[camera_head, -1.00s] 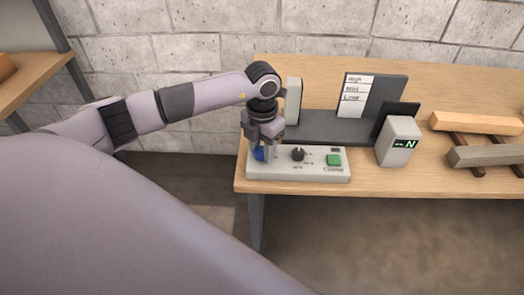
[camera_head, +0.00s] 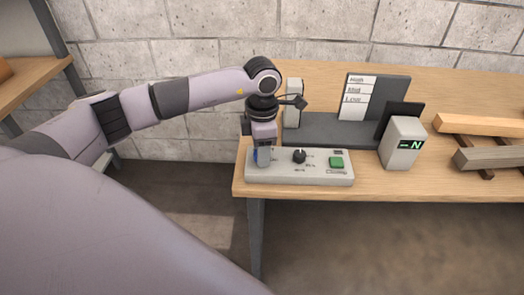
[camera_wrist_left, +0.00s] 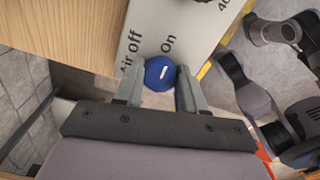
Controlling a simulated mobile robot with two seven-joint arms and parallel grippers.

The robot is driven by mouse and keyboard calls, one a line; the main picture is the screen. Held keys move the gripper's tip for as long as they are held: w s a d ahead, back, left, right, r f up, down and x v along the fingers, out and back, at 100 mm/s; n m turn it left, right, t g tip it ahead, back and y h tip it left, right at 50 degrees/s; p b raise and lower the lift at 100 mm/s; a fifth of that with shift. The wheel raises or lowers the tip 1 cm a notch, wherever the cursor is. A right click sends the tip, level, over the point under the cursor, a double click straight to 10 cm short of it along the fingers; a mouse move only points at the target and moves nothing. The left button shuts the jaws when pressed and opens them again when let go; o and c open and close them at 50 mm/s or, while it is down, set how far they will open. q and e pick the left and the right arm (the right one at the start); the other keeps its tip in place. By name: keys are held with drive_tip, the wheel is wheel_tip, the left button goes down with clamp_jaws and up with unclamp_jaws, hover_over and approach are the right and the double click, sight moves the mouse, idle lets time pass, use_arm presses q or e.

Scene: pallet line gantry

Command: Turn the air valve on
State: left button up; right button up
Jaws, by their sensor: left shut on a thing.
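The air valve is a blue round knob (camera_wrist_left: 160,72) with a white mark, at the left end of a pale control box (camera_head: 315,179). In the left wrist view the lettering "ir off" and "On" shows on either side of it. My left gripper (camera_wrist_left: 157,88) is shut on the knob, one finger on each side. In the head view the left gripper (camera_head: 262,158) points down onto the box's left end and mostly hides the knob. My right gripper is not in view.
The box also has a black dial (camera_head: 299,156) and a green button (camera_head: 336,162). Behind stand a grey press-like stand (camera_head: 330,128) with a label board, and a display unit (camera_head: 402,142) reading "N". Wooden bars (camera_head: 485,124) lie at the right of the table (camera_head: 245,180).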

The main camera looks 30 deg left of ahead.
use_arm(q)
drive_tip(key=shift+r, duration=0.1)
idle(0.3)
drive_tip(key=o, duration=1.1)
drive_tip(key=shift+c, duration=0.2)
wheel_tip(320, 180, up, 7)
drive_tip(key=shift+r, duration=0.1)
